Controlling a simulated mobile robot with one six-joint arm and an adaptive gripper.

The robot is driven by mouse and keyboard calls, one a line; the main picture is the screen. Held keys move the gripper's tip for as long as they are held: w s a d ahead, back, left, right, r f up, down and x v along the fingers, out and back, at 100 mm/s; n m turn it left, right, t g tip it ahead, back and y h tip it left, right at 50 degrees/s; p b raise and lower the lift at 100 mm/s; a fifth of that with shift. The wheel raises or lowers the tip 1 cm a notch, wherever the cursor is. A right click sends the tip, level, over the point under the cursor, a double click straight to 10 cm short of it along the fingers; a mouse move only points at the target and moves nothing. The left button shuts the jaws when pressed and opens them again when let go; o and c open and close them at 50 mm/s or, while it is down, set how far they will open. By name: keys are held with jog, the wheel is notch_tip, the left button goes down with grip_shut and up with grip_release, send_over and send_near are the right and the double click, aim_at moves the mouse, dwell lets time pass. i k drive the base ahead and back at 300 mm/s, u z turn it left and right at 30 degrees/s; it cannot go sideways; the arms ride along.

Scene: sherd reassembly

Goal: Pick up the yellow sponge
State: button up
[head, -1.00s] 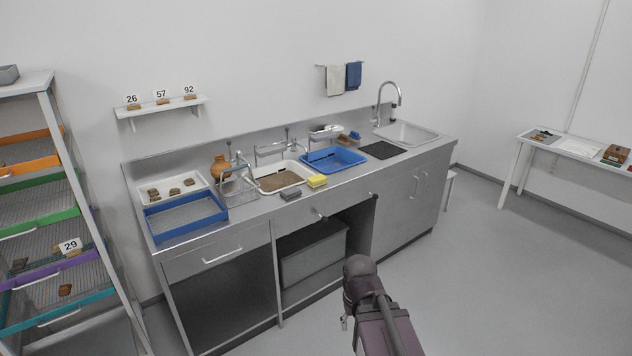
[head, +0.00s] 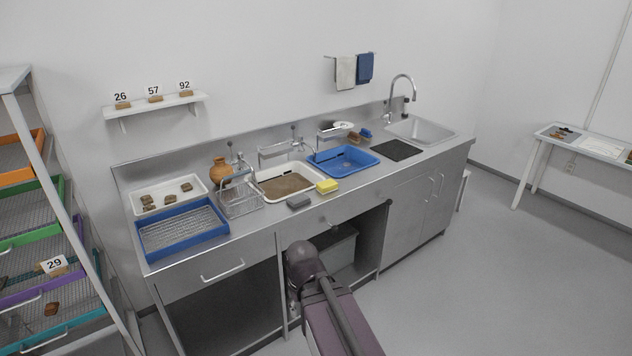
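The yellow sponge (head: 327,186) lies on the front edge of the steel counter, in front of the blue basin and just right of a grey block (head: 298,202). Nothing is touching it from above. My arm shows at the bottom centre of the head view, below and in front of the counter. Its end is hidden or too small to make out, so the gripper's fingers are not visible.
A blue basin (head: 368,166) and a white basin (head: 309,175) of brown matter stand behind the sponge. A wire rack (head: 240,208) and blue mesh tray (head: 224,230) are at left. Open floor (head: 500,270) lies at right.

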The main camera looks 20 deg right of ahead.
aim_at(325, 187)
jog(key=z, duration=0.1)
jog(key=i, duration=1.25)
jog(key=z, duration=0.5)
